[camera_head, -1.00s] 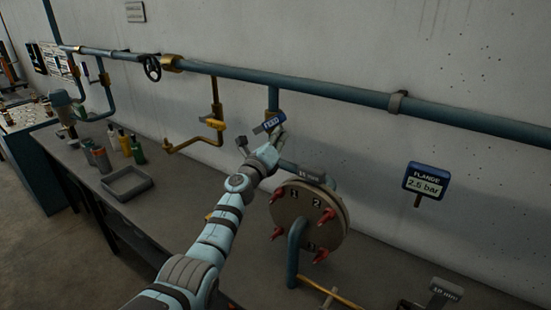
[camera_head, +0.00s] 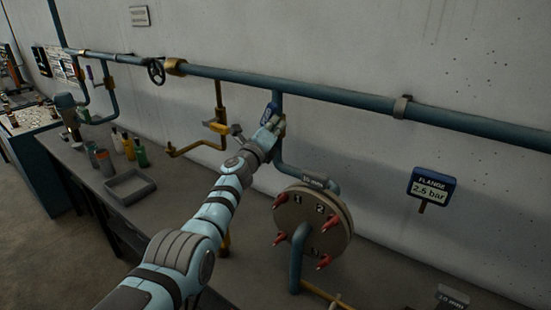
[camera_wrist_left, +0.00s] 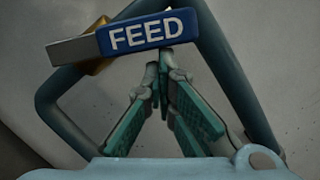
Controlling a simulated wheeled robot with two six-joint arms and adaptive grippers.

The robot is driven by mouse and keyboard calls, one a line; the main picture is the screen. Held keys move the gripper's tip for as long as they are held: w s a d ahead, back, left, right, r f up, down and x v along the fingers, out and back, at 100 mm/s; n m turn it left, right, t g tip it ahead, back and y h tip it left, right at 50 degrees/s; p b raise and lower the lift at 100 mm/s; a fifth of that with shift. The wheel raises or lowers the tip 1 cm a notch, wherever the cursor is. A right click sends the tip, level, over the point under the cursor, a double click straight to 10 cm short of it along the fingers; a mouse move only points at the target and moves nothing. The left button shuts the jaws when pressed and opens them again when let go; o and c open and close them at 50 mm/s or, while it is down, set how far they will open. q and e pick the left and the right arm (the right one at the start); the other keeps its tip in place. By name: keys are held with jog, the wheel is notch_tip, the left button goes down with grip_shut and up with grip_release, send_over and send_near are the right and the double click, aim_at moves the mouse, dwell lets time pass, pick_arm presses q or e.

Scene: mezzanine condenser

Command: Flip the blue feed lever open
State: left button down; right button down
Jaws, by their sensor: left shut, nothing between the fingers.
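The blue feed lever (camera_head: 266,114) is on the pipe drop below the long wall pipe, partly hidden by my left gripper. In the left wrist view its blue handle (camera_wrist_left: 150,33), marked FEED, lies across the top, with a bare metal bar at its left end and a brass valve body behind it. My left gripper (camera_head: 277,122) is shut and empty at the lever. In the wrist view its fingertips (camera_wrist_left: 166,55) meet just under the handle's lower edge; I cannot tell whether they touch it. My right gripper is out of view.
A round flange (camera_head: 310,222) with red bolts stands on the bench to the right below my arm. A brass pipe valve (camera_head: 217,126) is to the left. A grey tray (camera_head: 128,187) and several bottles (camera_head: 140,155) stand further left. A FLANGE sign (camera_head: 431,186) is on the right.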

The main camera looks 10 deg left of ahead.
aim_at(268, 114)
pick_arm(q)
jog(key=shift+w+a+r, duration=0.3)
jog(key=shift+a+r, duration=0.3)
jog(key=shift+a, duration=0.1)
jog(key=shift+w+a+r, duration=0.3)
jog(key=shift+a+r, duration=0.25)
jog(key=shift+a, duration=0.1)
jog(key=shift+a+r, duration=0.1)
